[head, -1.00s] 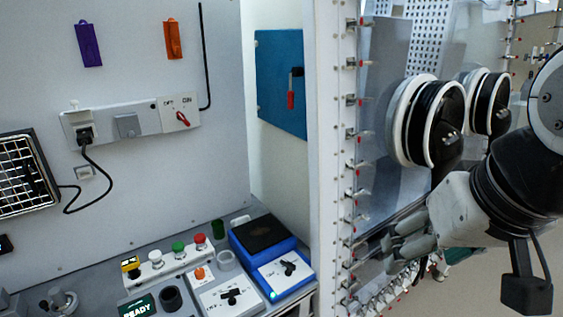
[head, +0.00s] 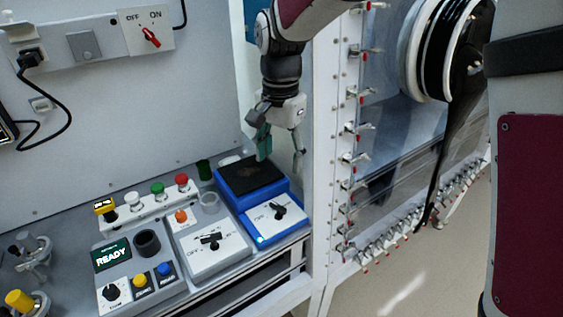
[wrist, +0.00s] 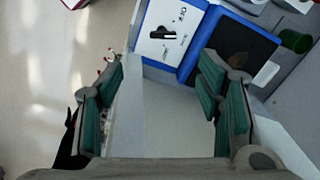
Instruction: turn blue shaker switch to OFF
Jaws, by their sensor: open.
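The blue shaker (head: 225,189) stands at the right end of the bench, with a black top pad and a white front panel (head: 292,217). Its black rotary switch (head: 280,211) sits on that panel; its exact setting is hard to read. A small cyan-green light glows at the panel's front left corner. In the wrist view the switch (wrist: 163,33) and white panel (wrist: 150,48) show at the top, beyond the fingertips. My gripper (head: 282,157) is open and empty, pointing down above the shaker's rear right side, apart from it. Its teal-padded fingers (wrist: 160,85) are spread wide.
A grey device (head: 222,262) with its own black switch stands just left of the shaker. A row of colored buttons (head: 150,207) and a READY display (head: 111,255) are farther left. The white frame post (head: 325,130) and glovebox window rise close on the right.

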